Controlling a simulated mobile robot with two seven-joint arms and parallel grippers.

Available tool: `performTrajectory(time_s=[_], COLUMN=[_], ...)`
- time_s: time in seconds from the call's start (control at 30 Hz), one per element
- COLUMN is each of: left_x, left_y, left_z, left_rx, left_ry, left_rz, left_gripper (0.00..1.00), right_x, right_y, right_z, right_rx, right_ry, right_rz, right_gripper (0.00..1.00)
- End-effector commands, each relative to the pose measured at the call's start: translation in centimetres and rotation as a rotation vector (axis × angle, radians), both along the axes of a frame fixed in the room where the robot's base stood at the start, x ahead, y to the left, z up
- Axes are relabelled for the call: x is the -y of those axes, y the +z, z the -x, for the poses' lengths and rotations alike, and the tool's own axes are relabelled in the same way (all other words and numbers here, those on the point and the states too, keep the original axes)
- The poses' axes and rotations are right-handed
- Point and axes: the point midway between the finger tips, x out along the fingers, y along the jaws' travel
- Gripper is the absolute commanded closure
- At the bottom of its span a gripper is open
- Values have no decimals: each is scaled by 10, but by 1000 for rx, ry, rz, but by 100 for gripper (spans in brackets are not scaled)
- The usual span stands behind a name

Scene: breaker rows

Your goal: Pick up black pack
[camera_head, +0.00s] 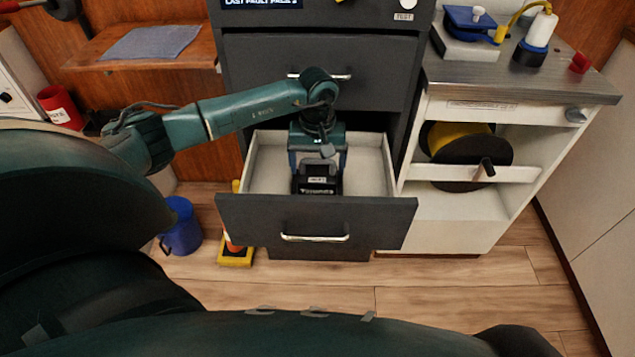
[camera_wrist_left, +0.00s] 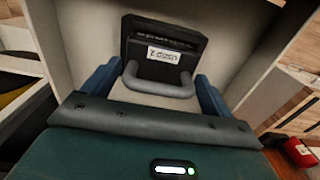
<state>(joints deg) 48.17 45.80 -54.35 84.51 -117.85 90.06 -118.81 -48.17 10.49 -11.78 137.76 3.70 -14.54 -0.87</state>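The black pack (camera_head: 318,184) sits inside the open lower drawer (camera_head: 375,212) of the dark cabinet. In the left wrist view the black pack (camera_wrist_left: 150,32) shows a pale label and a grey loop handle (camera_wrist_left: 160,88) on its near side. My left gripper (camera_head: 318,165) reaches down into the drawer at the pack, its blue fingers spread wide. In the left wrist view my left gripper (camera_wrist_left: 157,82) has one finger on each side of the handle, with gaps between. Whether the fingertips touch the pack is unclear. My right gripper does not show.
The drawer's pale walls (camera_head: 264,154) stand close around my left gripper. A closed drawer (camera_head: 265,68) is above. A white cabinet with a cable reel (camera_head: 470,150) stands to the right. A blue bucket (camera_head: 181,228) and a yellow-based object (camera_head: 236,252) stand on the floor at left.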

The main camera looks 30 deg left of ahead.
Motion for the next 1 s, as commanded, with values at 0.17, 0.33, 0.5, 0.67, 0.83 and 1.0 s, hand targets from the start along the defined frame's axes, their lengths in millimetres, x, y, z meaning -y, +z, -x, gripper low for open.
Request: performTrajectory(time_s=[0.17,0.33,0.5,0.67,0.83,1.0], left_x=[0,0,0,0,0,0], left_y=[0,0,0,0,0,4], left_z=[0,0,0,0,0,-2], left_rx=[0,0,-1,-1,-1,7], left_ry=[0,0,0,1,1,1], left_rz=[0,0,-1,-1,-1,0], left_gripper=[30,43,57,70,84,97], right_x=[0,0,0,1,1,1], right_y=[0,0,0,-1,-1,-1], right_z=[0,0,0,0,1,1], right_rx=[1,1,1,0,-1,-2], right_ry=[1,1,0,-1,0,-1], right_rz=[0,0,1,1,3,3], right_gripper=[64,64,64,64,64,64])
